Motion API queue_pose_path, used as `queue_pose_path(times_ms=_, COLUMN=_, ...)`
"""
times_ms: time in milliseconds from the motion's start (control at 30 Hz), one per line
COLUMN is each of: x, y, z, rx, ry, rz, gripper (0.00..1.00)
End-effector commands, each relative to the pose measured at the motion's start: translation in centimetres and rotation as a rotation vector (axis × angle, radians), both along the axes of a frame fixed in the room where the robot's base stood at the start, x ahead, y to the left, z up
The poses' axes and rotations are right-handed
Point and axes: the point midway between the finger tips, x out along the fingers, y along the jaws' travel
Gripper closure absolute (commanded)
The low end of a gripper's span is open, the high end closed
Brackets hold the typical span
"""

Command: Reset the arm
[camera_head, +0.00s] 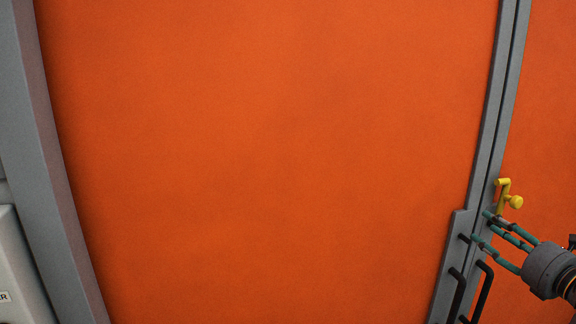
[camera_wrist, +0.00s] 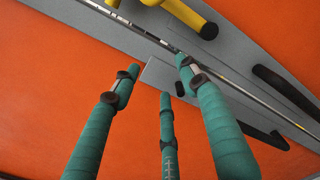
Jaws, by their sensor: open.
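My gripper (camera_head: 483,230) is at the lower right of the head view, in front of the grey door frame strip. Its teal fingers are spread apart with nothing between them; they also show in the wrist view (camera_wrist: 160,80). A yellow latch with a round knob (camera_head: 516,202) sits on the frame just above the fingers. In the wrist view the yellow latch (camera_wrist: 186,12) is at the top, beyond the fingertips. I cannot tell whether any finger touches the door or the latch.
A large orange door panel (camera_head: 270,150) fills most of the head view. Two black handles (camera_head: 457,293) (camera_head: 482,292) stand out below my gripper. A grey post (camera_head: 45,150) and a pale box (camera_head: 14,265) are at the left. The space before the panel looks clear.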

Motion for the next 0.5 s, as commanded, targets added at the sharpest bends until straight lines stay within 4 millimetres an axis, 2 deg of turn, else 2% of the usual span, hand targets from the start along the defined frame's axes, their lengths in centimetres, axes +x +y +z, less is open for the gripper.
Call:
queue_pose_path(times_ms=33, x=-0.1, y=0.0, z=-1.2, rx=-0.039, ry=-0.007, rz=-0.002, gripper=0.56)
queue_pose_path(times_ms=200, x=-0.3, y=0.4, z=-2.2, rx=-0.173, ry=-0.032, rz=-0.004, gripper=0.56)
queue_pose_path(times_ms=400, x=-0.4, y=0.9, z=-3.1, rx=-0.299, ry=-0.053, rz=-0.004, gripper=0.56)
queue_pose_path(times_ms=500, x=-0.8, y=0.8, z=-2.8, rx=-0.326, ry=-0.058, rz=-0.007, gripper=0.56)
